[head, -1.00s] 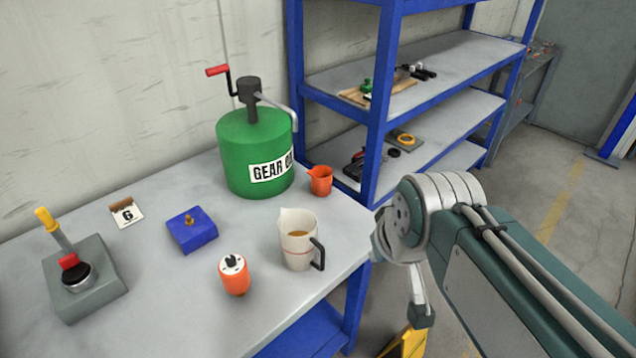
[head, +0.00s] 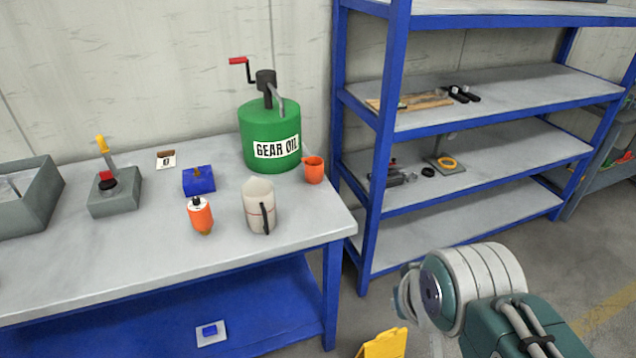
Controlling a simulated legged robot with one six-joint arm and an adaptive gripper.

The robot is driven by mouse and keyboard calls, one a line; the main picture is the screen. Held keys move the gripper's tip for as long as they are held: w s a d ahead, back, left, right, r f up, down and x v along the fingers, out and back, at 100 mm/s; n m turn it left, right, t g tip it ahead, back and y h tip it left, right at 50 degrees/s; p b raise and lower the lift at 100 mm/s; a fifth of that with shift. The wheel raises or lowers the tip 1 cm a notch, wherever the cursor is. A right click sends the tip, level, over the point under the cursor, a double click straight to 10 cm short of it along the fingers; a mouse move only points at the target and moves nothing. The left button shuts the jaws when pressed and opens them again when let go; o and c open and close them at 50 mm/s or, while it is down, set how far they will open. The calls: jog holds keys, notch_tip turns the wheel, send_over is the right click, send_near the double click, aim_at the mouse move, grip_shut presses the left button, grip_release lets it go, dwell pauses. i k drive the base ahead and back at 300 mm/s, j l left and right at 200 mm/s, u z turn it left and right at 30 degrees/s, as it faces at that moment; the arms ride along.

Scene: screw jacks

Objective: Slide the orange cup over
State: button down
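The small orange cup (head: 314,171) stands upright on the grey workbench (head: 110,255), near its back right corner. It is just right of the green gear oil drum (head: 262,128), close to the drum's spout. My arm is at the lower right, in front of the shelf and well away from the cup. Pale parts at the arm's far end (head: 409,293) may belong to my gripper. Its fingers are not clearly visible, so I cannot tell whether they are open or shut.
A blue shelf rack (head: 384,130) stands right of the bench. A yellow object (head: 384,344) is on the floor.

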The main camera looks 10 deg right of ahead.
aim_at(313, 165)
jog(key=i+l+u, duration=0.2)
jog(key=l, duration=0.3)
jog(key=l+u, duration=0.25)
jog(key=l, duration=0.25)
jog(key=i+l+u, duration=0.4)
jog(key=i+l, duration=0.2)
